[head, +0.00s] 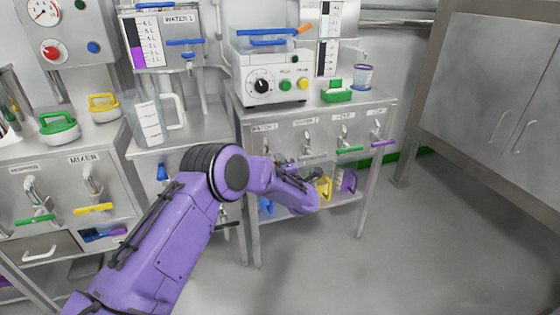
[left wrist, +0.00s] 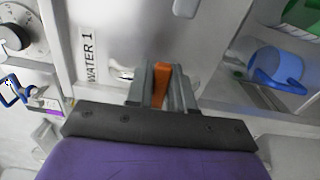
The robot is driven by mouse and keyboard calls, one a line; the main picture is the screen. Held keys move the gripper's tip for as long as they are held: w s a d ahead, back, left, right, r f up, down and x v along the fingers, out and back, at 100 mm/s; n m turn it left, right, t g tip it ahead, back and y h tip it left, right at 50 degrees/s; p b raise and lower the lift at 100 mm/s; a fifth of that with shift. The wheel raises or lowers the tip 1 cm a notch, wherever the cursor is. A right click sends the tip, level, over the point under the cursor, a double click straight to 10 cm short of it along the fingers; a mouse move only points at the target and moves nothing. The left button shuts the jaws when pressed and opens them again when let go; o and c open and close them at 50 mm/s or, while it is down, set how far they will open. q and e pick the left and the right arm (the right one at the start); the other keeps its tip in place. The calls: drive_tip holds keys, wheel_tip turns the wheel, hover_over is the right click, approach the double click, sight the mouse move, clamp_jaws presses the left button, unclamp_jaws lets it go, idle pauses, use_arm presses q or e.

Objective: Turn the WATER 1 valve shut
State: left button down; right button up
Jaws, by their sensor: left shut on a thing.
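The WATER 1 label (left wrist: 90,57) shows in the left wrist view on a steel panel, beside a shiny metal fitting (left wrist: 122,72). My left gripper (left wrist: 161,90) is right by that label, its grey fingers shut on an orange handle (left wrist: 161,84). Most of the handle is hidden between the fingers, so its angle is hard to tell. In the head view my left arm reaches to the front panel of the right-hand bench (head: 318,138), and its wrist hides the fingers and the handle. My right gripper is not in view.
Further right on that panel are valves with a green handle (head: 350,150) and a purple handle (head: 383,143). A dial machine (head: 275,84), a green block (head: 336,95) and a blue-rimmed cup (head: 362,77) stand on top. Coloured scoops (head: 348,181) are below. The floor to the right is clear.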

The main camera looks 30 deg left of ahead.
use_arm(q)
drive_tip(key=shift+f+m, duration=0.25)
drive_tip(key=shift+m, duration=0.15)
drive_tip(key=c, duration=1.1)
unclamp_jaws()
drive_tip(key=shift+r, duration=0.1)
drive_tip(key=p+v, duration=0.1)
drive_tip(key=v, duration=0.9)
drive_tip(key=shift+s+d, duration=0.25)
